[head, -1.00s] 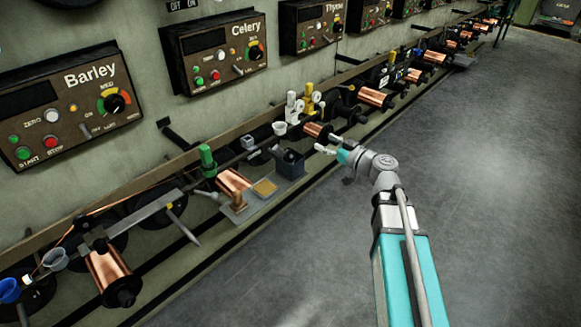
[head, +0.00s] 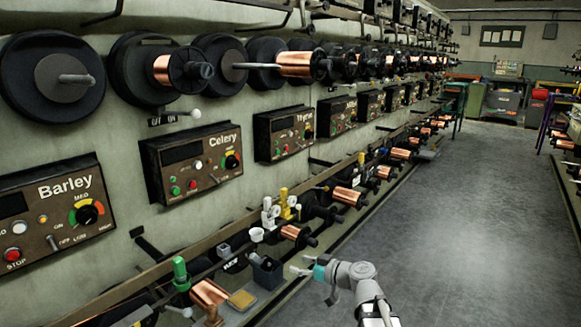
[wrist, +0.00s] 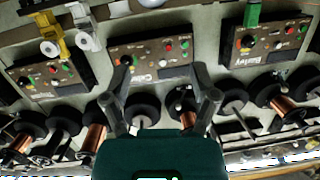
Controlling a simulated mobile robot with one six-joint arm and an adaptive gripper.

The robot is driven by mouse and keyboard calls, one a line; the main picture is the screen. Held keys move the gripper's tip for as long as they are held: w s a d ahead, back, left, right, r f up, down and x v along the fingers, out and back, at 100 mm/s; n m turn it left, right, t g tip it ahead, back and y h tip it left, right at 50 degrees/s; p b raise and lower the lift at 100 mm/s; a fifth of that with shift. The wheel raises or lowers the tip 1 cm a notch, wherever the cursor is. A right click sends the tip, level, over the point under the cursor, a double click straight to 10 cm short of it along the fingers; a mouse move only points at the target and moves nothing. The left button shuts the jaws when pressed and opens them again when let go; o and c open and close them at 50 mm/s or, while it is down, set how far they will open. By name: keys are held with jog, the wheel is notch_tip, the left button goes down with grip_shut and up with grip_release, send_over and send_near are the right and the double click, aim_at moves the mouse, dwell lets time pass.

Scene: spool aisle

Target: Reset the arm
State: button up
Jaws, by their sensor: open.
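My gripper (head: 300,266) shows low in the head view, at the end of my grey arm, out over the aisle side of the lower spool shelf. In the wrist view my gripper (wrist: 161,105) has its two dark fingers spread apart with nothing between them, so it is open and empty. The wrist view looks upside down at the wall of control boxes and spools behind the fingers. I cannot tell from these views whether the fingers touch anything.
Control boxes marked Barley (head: 60,215), Celery (head: 195,160) and Thyme (head: 284,132) line the wall. Copper spools (head: 299,235), a dark open box (head: 266,270) and yellow and white fittings (head: 285,204) crowd the lower shelf. The grey floor (head: 440,240) to the right is clear.

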jog(key=s+d+f+m+g+h, duration=0.45)
jog(key=s+f+g+h, duration=0.2)
jog(key=s+f, duration=0.35)
jog(key=s+d+f+m+g+h, duration=0.2)
jog(key=s+d+f+m+h, duration=0.4)
jog(key=d, duration=0.4)
notch_tip(320, 180, up, 38)
jog(key=p, duration=3.6)
jog(key=shift+f+h+p, duration=0.2)
jog(key=shift+h+p, duration=0.1)
jog(key=shift+h, duration=0.05)
